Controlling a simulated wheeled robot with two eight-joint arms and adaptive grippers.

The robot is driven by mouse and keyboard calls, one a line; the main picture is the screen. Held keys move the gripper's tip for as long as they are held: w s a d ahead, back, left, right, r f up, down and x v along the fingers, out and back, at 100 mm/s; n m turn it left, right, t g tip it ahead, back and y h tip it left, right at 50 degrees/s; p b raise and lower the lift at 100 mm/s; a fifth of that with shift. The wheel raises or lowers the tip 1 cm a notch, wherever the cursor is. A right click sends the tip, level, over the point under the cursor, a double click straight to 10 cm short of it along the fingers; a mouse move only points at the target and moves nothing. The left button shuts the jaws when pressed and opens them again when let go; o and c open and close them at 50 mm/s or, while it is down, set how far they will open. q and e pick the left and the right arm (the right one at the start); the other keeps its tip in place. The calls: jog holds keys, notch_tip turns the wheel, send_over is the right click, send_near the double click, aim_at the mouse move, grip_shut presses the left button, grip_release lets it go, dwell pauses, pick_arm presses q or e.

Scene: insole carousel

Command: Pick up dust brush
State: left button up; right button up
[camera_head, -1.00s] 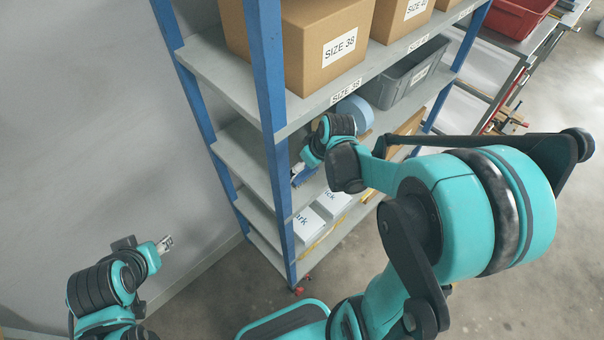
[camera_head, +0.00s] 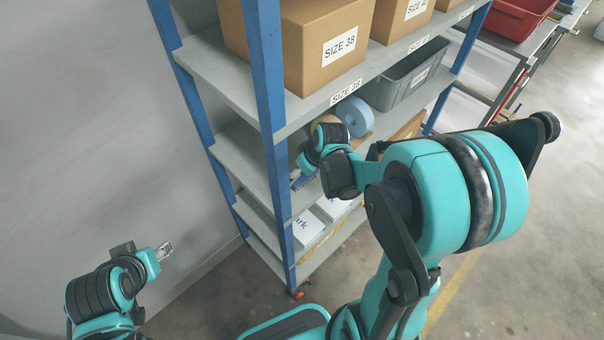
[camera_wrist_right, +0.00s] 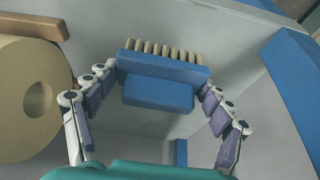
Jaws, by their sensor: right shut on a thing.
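The dust brush (camera_wrist_right: 162,92) has a blue body and handle with a row of pale bristles, seen in the right wrist view. My right gripper (camera_wrist_right: 158,88) is shut on it, with one finger at each side of the blue block. In the head view the brush (camera_head: 304,181) shows only in part, between the shelves beside the front blue post; my right arm hides much of that spot. My left gripper (camera_head: 165,250) is at the lower left, away from the shelf, and seems empty; its fingers are too small to judge.
A tan roll (camera_wrist_right: 28,98) stands close to the left of my right gripper. A blue roll (camera_head: 355,116) and a grey bin (camera_head: 405,82) sit on the same shelf. A blue post (camera_wrist_right: 292,95) is close on the right. White boxes (camera_head: 308,227) lie on the shelf below.

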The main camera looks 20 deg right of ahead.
jog(key=shift+r, duration=0.45)
jog(key=p+v, duration=0.1)
jog(key=v, duration=0.2)
jog(key=shift+w+a+r+p, duration=0.1)
jog(key=shift+w+p, duration=0.2)
jog(key=shift+p, duration=0.1)
jog(key=s+d+p, duration=0.1)
jog(key=s+d, duration=0.1)
jog(key=s, duration=0.6)
jog(key=s+d+p, duration=0.1)
jog(key=s+d, duration=0.2)
jog(key=s, duration=0.5)
jog(key=shift+s, duration=0.4)
jog(key=shift+d+f, duration=0.1)
jog(key=shift+f, duration=0.15)
